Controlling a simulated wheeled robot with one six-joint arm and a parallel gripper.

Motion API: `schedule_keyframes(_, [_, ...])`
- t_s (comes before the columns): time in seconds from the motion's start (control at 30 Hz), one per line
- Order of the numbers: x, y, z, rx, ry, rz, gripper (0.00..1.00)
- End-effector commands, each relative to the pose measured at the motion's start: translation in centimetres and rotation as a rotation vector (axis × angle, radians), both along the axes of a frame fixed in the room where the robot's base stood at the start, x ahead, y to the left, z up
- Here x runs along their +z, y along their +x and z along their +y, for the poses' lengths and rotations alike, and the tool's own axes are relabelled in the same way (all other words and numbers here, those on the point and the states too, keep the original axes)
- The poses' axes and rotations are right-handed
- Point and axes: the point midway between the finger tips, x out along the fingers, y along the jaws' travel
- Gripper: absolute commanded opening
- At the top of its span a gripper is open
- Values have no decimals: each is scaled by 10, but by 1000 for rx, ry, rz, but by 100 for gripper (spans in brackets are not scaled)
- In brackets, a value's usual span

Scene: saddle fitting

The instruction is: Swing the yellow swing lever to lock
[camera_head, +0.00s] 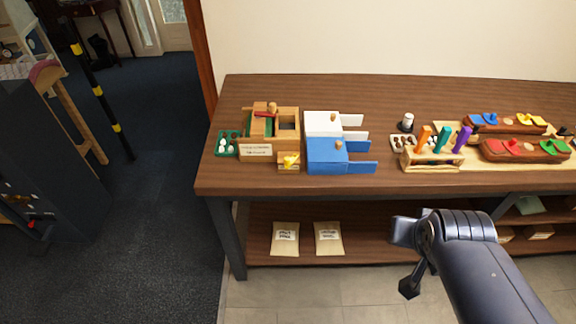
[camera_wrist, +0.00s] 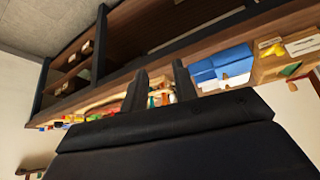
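A yellow lever-like piece (camera_head: 530,119) sits on the rear brown block (camera_head: 505,126) at the right of the bench, beside a blue one (camera_head: 485,120). Another small yellow piece (camera_head: 291,160) is on a little wooden box at the left front; I cannot tell which is the swing lever, or its lock state. My gripper (camera_head: 409,287) is in front of the bench, below the top's edge and apart from both. In the wrist view its two fingers (camera_wrist: 159,83) stand apart with nothing clearly between them. The small yellow piece also shows there (camera_wrist: 271,48).
A front brown block (camera_head: 524,150) carries red and green pieces. A wooden rack (camera_head: 432,160) with upright coloured handles stands left of it. Blue and white boxes (camera_head: 327,156) with open flaps and a wooden box (camera_head: 270,131) are further left. The bench's front strip (camera_head: 390,184) is bare.

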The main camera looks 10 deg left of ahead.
Motion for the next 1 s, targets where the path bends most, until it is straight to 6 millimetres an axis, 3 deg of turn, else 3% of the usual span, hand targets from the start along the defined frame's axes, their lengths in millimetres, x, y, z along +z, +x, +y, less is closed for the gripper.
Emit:
schedule_keyframes(0.03, [-18, 21, 1, 22, -19, -52, 32])
schedule_keyframes(0.1, [-26, 50, 5, 58, -39, -141, 38])
schedule_keyframes(0.27, [-41, 112, 26, 171, -56, -343, 38])
schedule_keyframes(0.5, [-72, 178, 88, 400, 18, -620, 38])
schedule_keyframes(0.63, [-93, 197, 130, 541, 111, -749, 38])
schedule_keyframes(0.8, [-118, 200, 181, 709, 268, -877, 38])
schedule_keyframes(1.0, [-132, 192, 213, 821, 403, -951, 38])
